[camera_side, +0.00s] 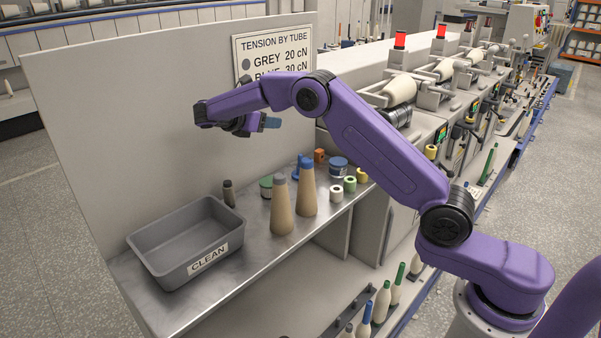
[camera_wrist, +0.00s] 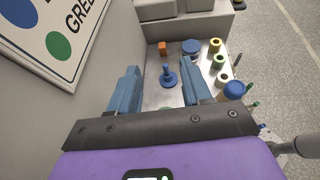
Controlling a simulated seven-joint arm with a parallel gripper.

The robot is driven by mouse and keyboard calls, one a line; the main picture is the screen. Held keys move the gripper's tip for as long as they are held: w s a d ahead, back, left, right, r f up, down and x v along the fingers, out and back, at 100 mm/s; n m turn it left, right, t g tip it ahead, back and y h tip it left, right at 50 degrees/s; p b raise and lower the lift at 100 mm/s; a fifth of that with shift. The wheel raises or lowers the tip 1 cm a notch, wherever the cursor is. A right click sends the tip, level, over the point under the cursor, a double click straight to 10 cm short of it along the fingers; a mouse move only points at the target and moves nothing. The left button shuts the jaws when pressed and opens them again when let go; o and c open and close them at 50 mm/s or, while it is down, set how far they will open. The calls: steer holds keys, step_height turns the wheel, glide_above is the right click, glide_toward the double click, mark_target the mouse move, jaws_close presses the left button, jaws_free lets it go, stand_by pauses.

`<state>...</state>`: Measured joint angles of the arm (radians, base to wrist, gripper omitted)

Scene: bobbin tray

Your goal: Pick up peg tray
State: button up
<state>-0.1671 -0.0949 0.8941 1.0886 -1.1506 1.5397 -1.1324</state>
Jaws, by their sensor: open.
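A small blue piece with a round base and an upright peg (camera_wrist: 168,78) stands on the metal shelf, between my fingers as seen in the wrist view. In the side view it is partly hidden behind a cone (camera_side: 296,172). A grey open tray marked CLEAN (camera_side: 160,258) is empty at the shelf's left end. A dark rack (camera_side: 350,313) with bobbins beside it is on the lower level; I cannot tell which is the peg tray. My gripper (camera_side: 254,124) is open and empty, high above the shelf; its blue fingers (camera_wrist: 160,68) are spread apart.
Two tan cones, one grey-topped (camera_side: 282,207) and one blue-topped (camera_side: 307,190), stand at the shelf's front. An orange block (camera_wrist: 164,47), a blue-lidded tin (camera_wrist: 191,47) and several spools (camera_wrist: 218,62) are close by. A tall panel with a sign (camera_side: 270,55) bounds the back.

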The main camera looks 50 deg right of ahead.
glide_toward(299, 158)
steer(key=x, duration=0.5)
steer(key=shift+s+f, duration=0.15)
steer(key=shift+s, duration=0.1)
steer(key=shift+w+x, duration=0.1)
steer(key=shift+x, duration=1.4)
steer(key=shift+w+x, duration=0.15)
steer(key=shift+x, duration=1.35)
jaws_close()
